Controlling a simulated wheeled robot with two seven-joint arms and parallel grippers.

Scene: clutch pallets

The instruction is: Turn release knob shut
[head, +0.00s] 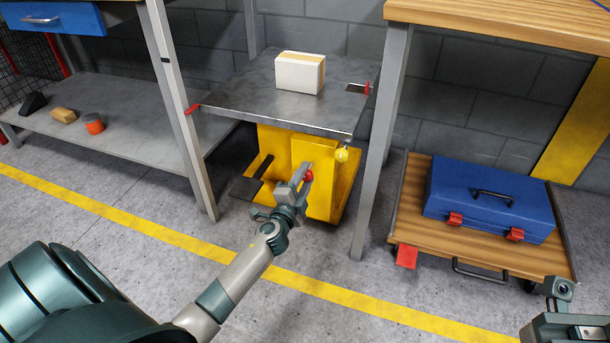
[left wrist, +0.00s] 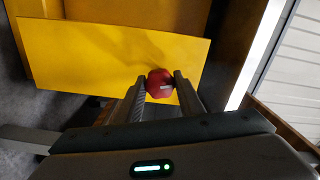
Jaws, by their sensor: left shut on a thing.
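The red release knob (head: 308,176) sits on the front of a yellow lift base (head: 322,196) under a grey platform. My left gripper (head: 302,174) is at the knob, its two fingers on either side of it. In the left wrist view the red knob (left wrist: 160,83), with a small pale mark on its face, is between the fingertips of my left gripper (left wrist: 160,84), and they are shut on it. The yellow panel (left wrist: 110,50) is behind it. My right arm (head: 565,320) shows only in part at the lower right; its fingers are not visible.
A white box (head: 300,72) stands on the grey platform (head: 235,98). A yellow ball-ended handle (head: 342,154) hangs near its front corner. A table leg (head: 380,150) is close on the right. A wooden cart (head: 480,240) carries a blue toolbox (head: 490,198).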

